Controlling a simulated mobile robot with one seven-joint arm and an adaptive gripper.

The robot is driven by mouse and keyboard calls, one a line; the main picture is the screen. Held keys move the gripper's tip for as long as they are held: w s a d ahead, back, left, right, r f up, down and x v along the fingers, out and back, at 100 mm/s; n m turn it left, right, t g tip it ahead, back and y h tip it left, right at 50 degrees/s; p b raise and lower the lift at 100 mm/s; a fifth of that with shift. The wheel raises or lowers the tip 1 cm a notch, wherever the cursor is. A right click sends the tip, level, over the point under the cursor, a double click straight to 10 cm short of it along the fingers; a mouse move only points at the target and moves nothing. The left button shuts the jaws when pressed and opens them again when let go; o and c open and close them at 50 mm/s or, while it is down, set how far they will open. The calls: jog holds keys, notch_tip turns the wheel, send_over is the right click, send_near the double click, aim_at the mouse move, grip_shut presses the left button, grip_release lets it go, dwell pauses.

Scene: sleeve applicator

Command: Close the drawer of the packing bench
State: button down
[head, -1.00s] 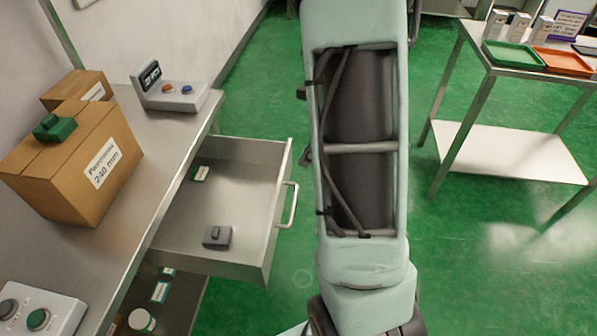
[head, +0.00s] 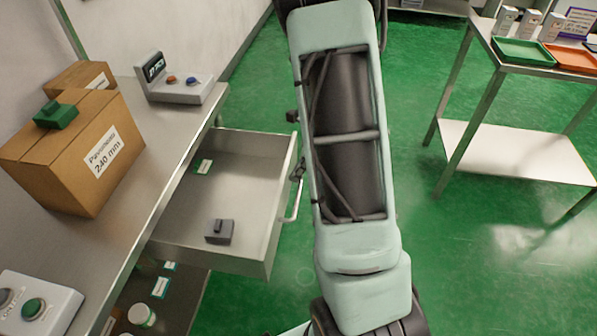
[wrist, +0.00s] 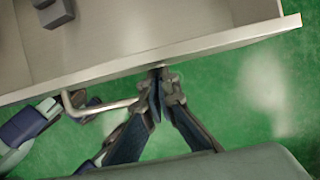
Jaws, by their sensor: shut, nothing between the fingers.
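The packing bench (head: 165,135) is on the left in the head view. Its metal drawer (head: 285,200) stands pulled out to the right. The drawer's bar handle (head: 293,207) is on its front face, and the handle also shows in the wrist view (wrist: 95,107). My gripper (wrist: 160,78) is shut and empty. Its fingertips are at the drawer's front face, just right of one handle end in the wrist view; I cannot tell whether they touch. In the head view, a small part of my gripper (head: 298,171) shows by the drawer front, with the rest hidden behind my arm.
A cardboard box (head: 90,150) and a control box (head: 175,88) stand on the bench. A trolley with trays (head: 520,52) is at the right. The green floor between is clear.

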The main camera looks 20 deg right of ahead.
jog(key=w+a+p, duration=0.3)
jog(key=w+a, duration=0.2)
jog(key=a, duration=0.2)
jog(key=w+a+p, duration=0.3)
jog(key=w+a, duration=0.2)
jog(key=a, duration=0.3)
jog(key=w+a+p, duration=0.3)
jog(key=w+a, duration=0.2)
jog(key=a, duration=0.3)
jog(key=shift+w+r, duration=0.1)
jog(key=shift+w, duration=0.1)
jog(key=shift+w+a, duration=0.1)
